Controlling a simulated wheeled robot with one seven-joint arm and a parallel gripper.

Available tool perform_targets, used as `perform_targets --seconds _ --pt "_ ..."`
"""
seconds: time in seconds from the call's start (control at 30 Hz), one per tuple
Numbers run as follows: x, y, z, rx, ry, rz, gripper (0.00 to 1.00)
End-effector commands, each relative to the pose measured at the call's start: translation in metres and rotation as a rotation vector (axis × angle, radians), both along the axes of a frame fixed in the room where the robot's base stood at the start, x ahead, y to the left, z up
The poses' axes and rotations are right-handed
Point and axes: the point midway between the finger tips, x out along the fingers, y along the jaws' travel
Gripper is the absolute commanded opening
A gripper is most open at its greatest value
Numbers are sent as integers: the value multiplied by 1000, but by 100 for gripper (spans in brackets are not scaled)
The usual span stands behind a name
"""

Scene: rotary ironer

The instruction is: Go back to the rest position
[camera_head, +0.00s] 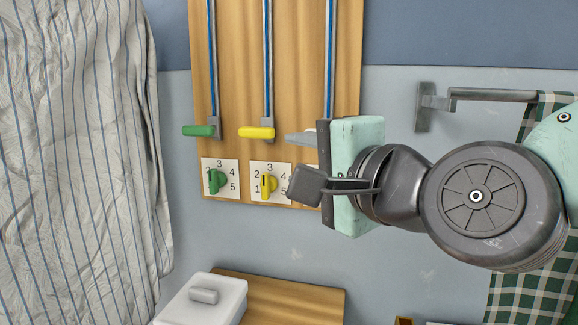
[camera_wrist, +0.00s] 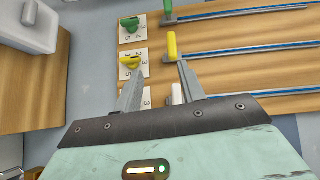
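My gripper (camera_head: 287,160) is in front of the right part of the wooden panel, pointing left in the head view. The other finger appears below the yellow dial (camera_wrist: 130,63). A pale third handle (camera_wrist: 177,96) is partly hidden behind my gripper. Contact with the panel cannot be told.
The wooden panel (camera_head: 235,80) also carries a green handle (camera_head: 198,131), a green dial (camera_head: 215,180) and blue-striped rails. Striped cloth (camera_head: 75,150) hangs at left. A white lidded box (camera_head: 204,299) is below. A rail (camera_head: 490,95) with checked cloth (camera_head: 530,298) is at right.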

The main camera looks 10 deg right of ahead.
Motion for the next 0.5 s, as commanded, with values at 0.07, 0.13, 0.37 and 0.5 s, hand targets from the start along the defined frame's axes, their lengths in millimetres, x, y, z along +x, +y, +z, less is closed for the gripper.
perform_targets --seconds 0.07,0.13,0.37,0.5 --pt "-5 10 -8 -149 31 68 40" --pt "-14 19 -25 -334 67 162 40" --pt "-71 8 -97 -1004 203 614 40" --pt "-111 -26 -122 -1315 280 927 40"
